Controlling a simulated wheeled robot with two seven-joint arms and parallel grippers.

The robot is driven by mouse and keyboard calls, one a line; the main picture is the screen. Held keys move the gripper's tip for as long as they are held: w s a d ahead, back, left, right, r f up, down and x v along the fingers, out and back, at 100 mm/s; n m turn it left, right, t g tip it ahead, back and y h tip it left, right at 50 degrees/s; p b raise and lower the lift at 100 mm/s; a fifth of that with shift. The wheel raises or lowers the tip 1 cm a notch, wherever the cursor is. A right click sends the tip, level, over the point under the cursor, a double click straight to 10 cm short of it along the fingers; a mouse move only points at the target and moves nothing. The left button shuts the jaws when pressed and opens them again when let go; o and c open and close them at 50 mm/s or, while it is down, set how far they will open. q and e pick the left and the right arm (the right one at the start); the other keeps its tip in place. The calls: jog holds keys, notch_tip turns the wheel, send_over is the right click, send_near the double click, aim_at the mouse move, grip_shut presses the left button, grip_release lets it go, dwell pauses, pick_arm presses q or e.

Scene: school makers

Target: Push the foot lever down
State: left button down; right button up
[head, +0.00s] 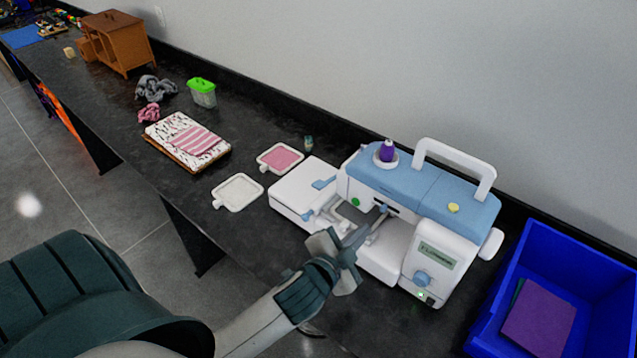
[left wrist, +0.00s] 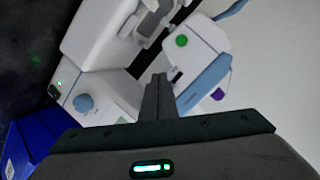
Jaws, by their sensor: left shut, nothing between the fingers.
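The white and blue sewing machine (head: 425,195) stands on the dark counter. A small blue lever (head: 322,183) sticks out at the left end of its head and looks like the foot lever; it also shows at the top of the left wrist view (left wrist: 232,9). My left gripper (head: 380,213) is shut and empty, its fingers pointing at the machine's needle area, to the right of the lever and apart from it. In the left wrist view the closed fingers (left wrist: 155,98) show in front of the machine. Fingertip contact with the machine cannot be told. My right gripper is not in view.
A blue bin (head: 505,275) with a purple sheet (head: 540,318) stands right of the machine. Left of it lie a white frame (head: 237,193), a pink-filled frame (head: 280,158) and folded cloth (head: 195,140). A wall runs behind the counter.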

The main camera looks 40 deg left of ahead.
pick_arm(q)
jog(key=w+d+r+m+t+h, duration=0.3)
jog(key=d+r+m+h, duration=0.2)
jog(key=r+m, duration=0.3)
jog(key=w+d+r+m+t+h, duration=0.25)
jog(key=d+r+m+h, duration=0.25)
jog(key=r, duration=0.6)
jog(key=s+d+r+m+g+h, duration=0.1)
jog(key=s+d+m+g+h, duration=0.3)
jog(key=m+g, duration=0.6)
jog(key=s+d+r+m+g+h, duration=0.1)
jog(key=d+m+g+h, duration=0.5)
jog(key=m, duration=0.8)
jog(key=w+a+f+m+g+y, duration=0.2)
jog(key=a+f+m+g+y, duration=0.2)
jog(key=a+f+m+y, duration=0.65)
jog(key=w+a+y, duration=0.2)
jog(key=a+y, duration=0.3)
jog(key=a, duration=0.7)
jog(key=w+a+r+y, duration=0.1)
jog(key=a+y, duration=0.4)
jog(key=a, duration=0.7)
jog(key=shift+w+a+r+n+y, duration=0.15)
jog(key=shift+w+r+n+y, duration=0.15)
jog(key=shift+w, duration=0.2)
